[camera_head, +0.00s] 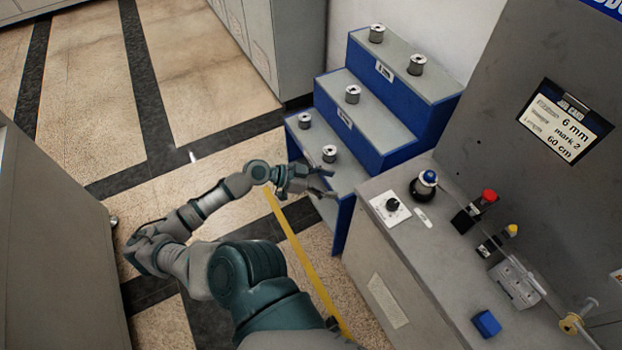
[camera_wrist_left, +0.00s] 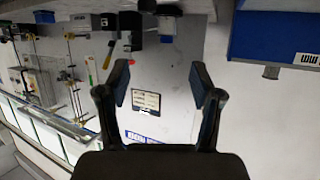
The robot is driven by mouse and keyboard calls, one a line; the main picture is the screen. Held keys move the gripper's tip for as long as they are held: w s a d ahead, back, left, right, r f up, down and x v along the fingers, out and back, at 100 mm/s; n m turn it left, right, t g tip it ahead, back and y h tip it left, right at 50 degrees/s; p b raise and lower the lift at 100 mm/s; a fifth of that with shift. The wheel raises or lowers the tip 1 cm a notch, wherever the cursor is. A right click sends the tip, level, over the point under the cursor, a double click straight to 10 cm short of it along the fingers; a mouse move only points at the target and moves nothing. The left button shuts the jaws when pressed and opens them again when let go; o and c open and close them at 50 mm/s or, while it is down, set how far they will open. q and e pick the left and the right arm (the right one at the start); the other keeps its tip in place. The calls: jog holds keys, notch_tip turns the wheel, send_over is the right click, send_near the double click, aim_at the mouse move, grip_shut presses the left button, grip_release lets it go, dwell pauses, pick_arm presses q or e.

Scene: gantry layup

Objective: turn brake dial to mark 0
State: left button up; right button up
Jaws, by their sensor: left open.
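The brake dial (camera_head: 392,205) is a black knob on a white marked plate, at the near left corner of the grey bench top. Its mark numbers and pointer are too small to read. My left gripper (camera_head: 328,184) is open and empty, left of the dial and apart from it, beside the lower step of the blue rack. In the left wrist view, my left gripper (camera_wrist_left: 161,82) shows two spread fingers with nothing between them. I cannot make out the dial in that view. My right gripper is not in view.
A blue stepped rack (camera_head: 375,118) with several metal spools stands behind my gripper. Right of the dial are a blue-topped knob (camera_head: 426,183), a red button (camera_head: 490,197) and a yellow button (camera_head: 511,231). A job card (camera_head: 565,121) reads "6 mm, mark 2, 60 cm".

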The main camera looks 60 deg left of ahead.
pick_arm(q)
jog(key=v, duration=0.9)
jog(key=shift+s, duration=0.25)
jog(key=shift+w, duration=0.1)
